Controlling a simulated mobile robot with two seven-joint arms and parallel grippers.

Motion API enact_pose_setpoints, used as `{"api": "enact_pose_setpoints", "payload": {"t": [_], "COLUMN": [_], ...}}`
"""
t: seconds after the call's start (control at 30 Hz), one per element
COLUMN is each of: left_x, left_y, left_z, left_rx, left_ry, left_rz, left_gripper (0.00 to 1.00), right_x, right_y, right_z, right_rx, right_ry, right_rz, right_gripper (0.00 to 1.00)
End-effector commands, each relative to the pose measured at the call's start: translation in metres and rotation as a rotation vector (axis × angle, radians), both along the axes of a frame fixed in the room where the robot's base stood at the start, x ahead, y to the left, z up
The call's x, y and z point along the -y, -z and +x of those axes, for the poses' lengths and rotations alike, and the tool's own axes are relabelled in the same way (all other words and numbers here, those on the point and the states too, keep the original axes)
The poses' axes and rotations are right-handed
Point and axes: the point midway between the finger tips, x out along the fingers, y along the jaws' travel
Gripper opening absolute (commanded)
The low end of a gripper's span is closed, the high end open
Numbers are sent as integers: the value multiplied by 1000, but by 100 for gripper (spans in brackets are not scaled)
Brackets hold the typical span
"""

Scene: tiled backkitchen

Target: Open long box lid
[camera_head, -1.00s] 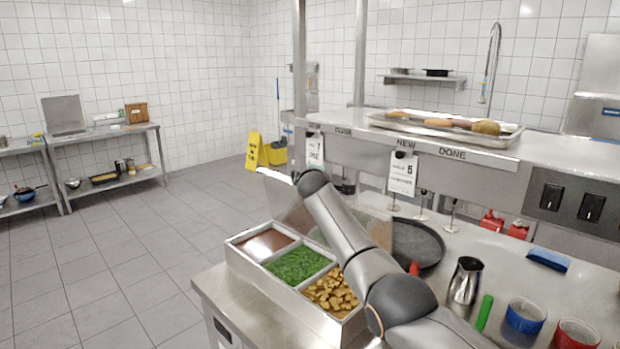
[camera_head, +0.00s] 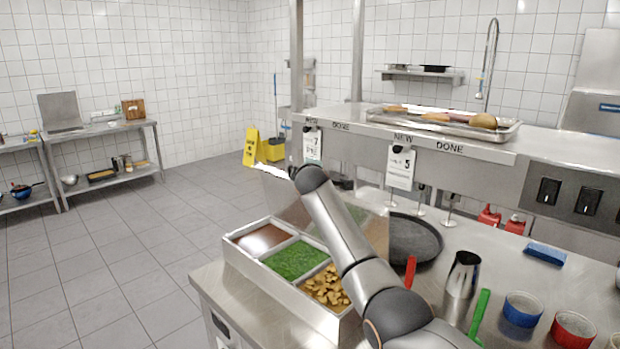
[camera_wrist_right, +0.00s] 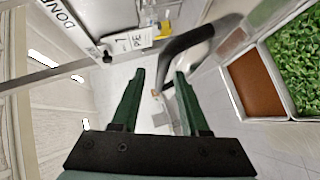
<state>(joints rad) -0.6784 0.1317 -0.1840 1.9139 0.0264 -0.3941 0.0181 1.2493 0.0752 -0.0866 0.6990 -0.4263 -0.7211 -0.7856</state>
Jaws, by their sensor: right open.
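The long box (camera_head: 232,252) is a steel container on the near counter, with compartments of brown sauce, green herbs and golden chunks. It also shows at the right of the right wrist view (camera_wrist_right: 287,88). Its see-through lid (camera_head: 287,208) stands raised along the far side, leaving the compartments uncovered; my right arm hides part of it. My right gripper (camera_wrist_right: 160,73) is open, with two green fingers apart and nothing clearly between them. A dark curved bar (camera_wrist_right: 188,42) passes just beyond the fingertips; I cannot tell whether they touch. My left gripper is not in view.
Right of my arm are a dark round pan (camera_head: 415,240), a steel jug (camera_head: 462,275), a blue bowl (camera_head: 522,309) and a red bowl (camera_head: 573,328). A raised shelf with a food tray (camera_head: 445,122) runs behind. The floor at left is clear.

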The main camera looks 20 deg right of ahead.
Motion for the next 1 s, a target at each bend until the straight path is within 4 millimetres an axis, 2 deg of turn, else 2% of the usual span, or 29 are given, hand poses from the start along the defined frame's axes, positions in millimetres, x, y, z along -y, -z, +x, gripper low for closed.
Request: {"api": "enact_pose_setpoints", "payload": {"t": [0.37,0.8,1.0], "left_x": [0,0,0], "left_y": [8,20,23], "left_z": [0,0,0], "left_rx": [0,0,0], "left_ry": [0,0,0], "left_rz": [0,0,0], "left_gripper": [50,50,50], "right_x": [-11,-29,-35], "right_y": [-7,-22,-27], "right_z": [-31,-79,-95], "right_rx": [2,4,4], "right_ry": [-3,-4,-3], "right_rz": [-1,-1,-1], "right_gripper": [45,45,45]}}
